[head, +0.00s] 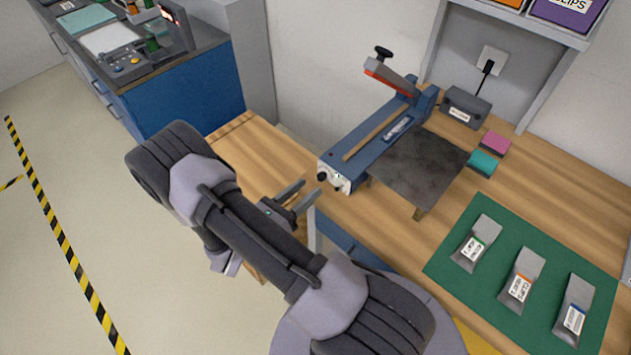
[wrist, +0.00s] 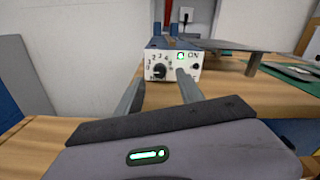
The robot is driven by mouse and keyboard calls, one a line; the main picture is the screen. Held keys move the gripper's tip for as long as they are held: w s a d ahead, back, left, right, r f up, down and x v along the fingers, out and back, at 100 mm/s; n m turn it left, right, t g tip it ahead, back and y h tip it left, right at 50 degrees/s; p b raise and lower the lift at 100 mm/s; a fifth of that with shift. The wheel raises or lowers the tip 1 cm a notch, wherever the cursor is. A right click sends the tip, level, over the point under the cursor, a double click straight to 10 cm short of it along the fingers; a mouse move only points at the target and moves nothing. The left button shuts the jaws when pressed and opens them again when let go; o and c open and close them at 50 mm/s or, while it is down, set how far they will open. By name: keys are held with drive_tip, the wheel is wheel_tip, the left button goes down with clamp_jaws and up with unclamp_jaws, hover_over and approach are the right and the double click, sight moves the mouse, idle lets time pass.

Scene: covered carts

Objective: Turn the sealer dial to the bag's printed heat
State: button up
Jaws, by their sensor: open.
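The blue sealer (head: 372,142) stands on the wooden bench with its arm raised. Its white front panel faces my gripper and carries the black dial (wrist: 159,71), which shows small in the head view (head: 323,177). Printed numbers ring the dial; its pointer is too small to read surely. A green-lit switch (wrist: 181,57) marked ON is right of it. My gripper (wrist: 160,80) is open and empty, fingers pointing at the panel, short of the dial. Three grey bags, with green (head: 475,243), orange (head: 521,276) and blue (head: 574,310) label bands, lie apart; their print is unreadable.
The bags lie on a green mat (head: 455,268). A dark metal plate (head: 420,165) adjoins the sealer's right side. Pink (head: 496,144) and teal (head: 483,162) blocks and a grey box (head: 466,107) sit behind. A blue cabinet (head: 185,98) stands at the left.

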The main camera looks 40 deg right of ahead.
sight(319, 179)
drive_tip(key=shift+w+d, duration=0.2)
drive_tip(key=shift+d, duration=2.15)
clamp_jaws()
